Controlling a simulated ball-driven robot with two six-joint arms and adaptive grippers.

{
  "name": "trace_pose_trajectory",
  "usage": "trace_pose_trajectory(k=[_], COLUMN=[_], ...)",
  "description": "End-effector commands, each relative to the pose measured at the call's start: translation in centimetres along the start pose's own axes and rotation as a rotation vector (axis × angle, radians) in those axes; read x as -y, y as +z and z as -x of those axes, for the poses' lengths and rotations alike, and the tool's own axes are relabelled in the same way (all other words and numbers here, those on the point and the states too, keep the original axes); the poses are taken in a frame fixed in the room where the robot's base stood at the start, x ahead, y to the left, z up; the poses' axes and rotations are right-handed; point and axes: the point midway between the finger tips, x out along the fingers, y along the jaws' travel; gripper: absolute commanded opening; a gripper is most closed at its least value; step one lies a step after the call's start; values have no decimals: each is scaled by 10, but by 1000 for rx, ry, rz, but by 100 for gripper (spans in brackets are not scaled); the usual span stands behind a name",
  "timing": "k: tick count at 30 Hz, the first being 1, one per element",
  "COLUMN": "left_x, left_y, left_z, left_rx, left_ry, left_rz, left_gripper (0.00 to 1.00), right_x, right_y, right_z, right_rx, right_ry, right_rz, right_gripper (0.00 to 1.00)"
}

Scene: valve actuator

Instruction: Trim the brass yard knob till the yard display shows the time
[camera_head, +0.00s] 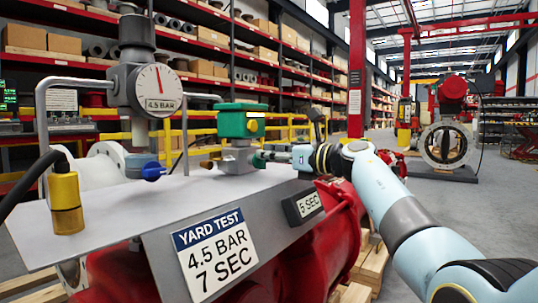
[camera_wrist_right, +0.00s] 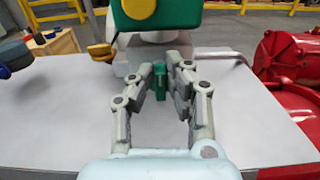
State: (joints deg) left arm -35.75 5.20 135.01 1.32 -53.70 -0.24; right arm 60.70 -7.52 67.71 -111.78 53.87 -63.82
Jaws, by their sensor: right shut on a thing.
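The green-topped actuator (camera_head: 243,121) stands on a grey block on the metal plate. My right gripper (camera_head: 276,157) reaches it from the right and is shut on a small green knob (camera_wrist_right: 160,82) low on its side. A brass-coloured knob (camera_head: 207,163) sticks out on the actuator's left; in the wrist view a yellow-brass knob (camera_wrist_right: 100,50) shows left of the fingers, apart from them. The small display (camera_head: 303,206) at the plate's right edge reads 5 SEC. The placard (camera_head: 215,250) reads YARD TEST, 4.5 BAR, 7 SEC. My left gripper is out of view.
A round gauge (camera_head: 158,90) labelled 4.5 BAR stands at left, above a blue handle (camera_head: 153,171). A brass cylinder (camera_head: 66,203) with a black cable stands at the plate's left. Red pipework (camera_head: 310,255) lies below the plate. Yellow rails stand behind.

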Motion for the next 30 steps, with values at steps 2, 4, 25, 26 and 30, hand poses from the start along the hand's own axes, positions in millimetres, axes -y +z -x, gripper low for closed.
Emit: trace_pose_trajectory(k=[2, 4, 25, 26, 30], left_x=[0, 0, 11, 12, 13], left_y=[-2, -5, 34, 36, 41], left_z=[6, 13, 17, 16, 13], left_rx=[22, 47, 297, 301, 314], left_ry=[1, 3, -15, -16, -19], left_rz=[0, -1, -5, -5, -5], left_gripper=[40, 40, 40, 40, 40], right_x=[0, 1, 9, 9, 10], right_y=[1, 2, 0, 0, -2], right_z=[0, 0, 0, 0, 0], right_rx=[-1, -1, 0, -1, -1], right_ry=[-1, -1, 0, 0, -1], right_rz=[-15, -39, -502, -516, -571], right_gripper=[0, 0, 0, 0, 0])
